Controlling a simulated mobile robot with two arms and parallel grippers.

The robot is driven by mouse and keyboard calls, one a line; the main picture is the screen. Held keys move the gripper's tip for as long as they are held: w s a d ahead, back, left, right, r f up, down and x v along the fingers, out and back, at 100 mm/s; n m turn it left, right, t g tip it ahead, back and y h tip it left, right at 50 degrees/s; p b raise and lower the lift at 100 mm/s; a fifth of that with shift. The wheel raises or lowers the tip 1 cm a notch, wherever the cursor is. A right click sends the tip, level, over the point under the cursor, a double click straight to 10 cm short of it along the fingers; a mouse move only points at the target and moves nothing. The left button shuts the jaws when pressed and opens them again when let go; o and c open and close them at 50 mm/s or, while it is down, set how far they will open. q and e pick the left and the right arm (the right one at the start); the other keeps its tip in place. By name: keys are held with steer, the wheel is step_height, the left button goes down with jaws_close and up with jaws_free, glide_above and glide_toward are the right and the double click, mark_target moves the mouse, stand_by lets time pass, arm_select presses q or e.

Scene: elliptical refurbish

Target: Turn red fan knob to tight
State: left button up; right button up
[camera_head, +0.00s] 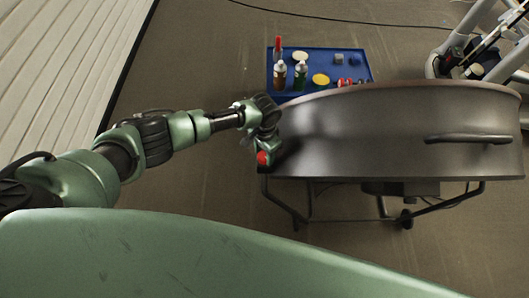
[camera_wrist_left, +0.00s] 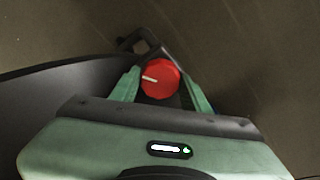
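The red fan knob (camera_head: 263,158) sits at the left end of the large dark round housing (camera_head: 390,130) in the head view. In the left wrist view the knob (camera_wrist_left: 160,79) is a red disc with a white mark pointing left. My left gripper (camera_wrist_left: 162,82) has its two green fingers apart, one on each side of the knob. Whether the fingertips touch the knob I cannot tell. In the head view my left gripper (camera_head: 264,148) is right at the knob. My right gripper is not in view.
A blue tray (camera_head: 320,52) with bottles and small parts lies on the floor behind the housing. A dark handle (camera_head: 468,139) sticks out of the housing's front. A metal frame on casters (camera_head: 405,220) carries the housing.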

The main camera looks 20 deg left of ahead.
mark_target(265, 155)
arm_select(q)
steer(key=shift+m, duration=3)
steer(key=shift+r, duration=0.1)
steer(key=o, duration=1.1)
steer(key=shift+c, duration=0.2)
step_height(265, 155, up, 8)
steer(key=shift+f, duration=0.1)
